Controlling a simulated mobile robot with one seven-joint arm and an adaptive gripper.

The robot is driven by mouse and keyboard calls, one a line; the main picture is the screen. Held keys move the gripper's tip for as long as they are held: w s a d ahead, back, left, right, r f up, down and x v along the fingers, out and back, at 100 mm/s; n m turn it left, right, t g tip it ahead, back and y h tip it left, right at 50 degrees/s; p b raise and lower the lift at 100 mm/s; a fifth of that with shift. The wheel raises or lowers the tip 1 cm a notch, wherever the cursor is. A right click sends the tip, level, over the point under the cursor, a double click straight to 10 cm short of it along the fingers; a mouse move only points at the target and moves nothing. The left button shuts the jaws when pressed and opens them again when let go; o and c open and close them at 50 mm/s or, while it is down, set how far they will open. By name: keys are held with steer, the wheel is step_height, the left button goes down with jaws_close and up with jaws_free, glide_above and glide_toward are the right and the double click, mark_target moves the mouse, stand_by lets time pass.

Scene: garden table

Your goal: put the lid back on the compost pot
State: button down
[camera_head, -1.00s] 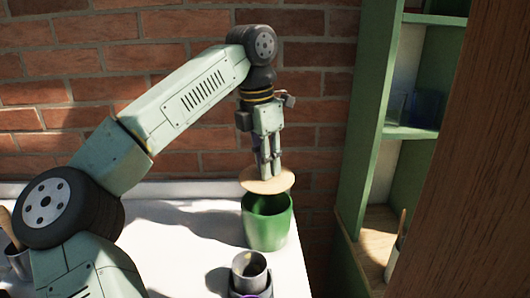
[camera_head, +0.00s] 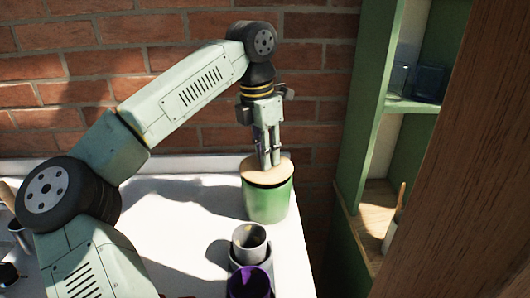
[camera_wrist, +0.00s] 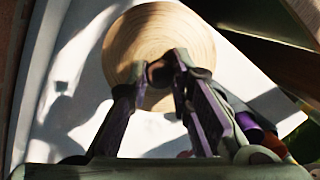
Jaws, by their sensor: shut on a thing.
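The green compost pot (camera_head: 268,204) stands upright on the white table near its right back corner. The round wooden lid (camera_head: 284,173) lies across the pot's mouth and looks about level; whether it is fully seated I cannot tell. My gripper (camera_head: 270,163) points down above the pot, shut on the lid's knob, which the fingers mostly hide. In the wrist view the lid (camera_wrist: 185,40) shows as a pale wooden disc, with my gripper's fingertips (camera_wrist: 165,70) closed at its middle. The pot is hidden under the lid there.
A grey metal cup (camera_head: 249,243) and a purple cup (camera_head: 250,283) stand in front of the pot. A green shelf (camera_head: 365,130) rises to the right, beyond the table's edge. A brick wall (camera_head: 180,40) is behind. The white table (camera_head: 190,205) is clear left of the pot.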

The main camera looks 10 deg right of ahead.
steer(key=shift+f+b, duration=0.5)
steer(key=shift+f, duration=0.35)
steer(key=c, duration=1.4)
jaws_free()
steer(key=shift+o, duration=0.2)
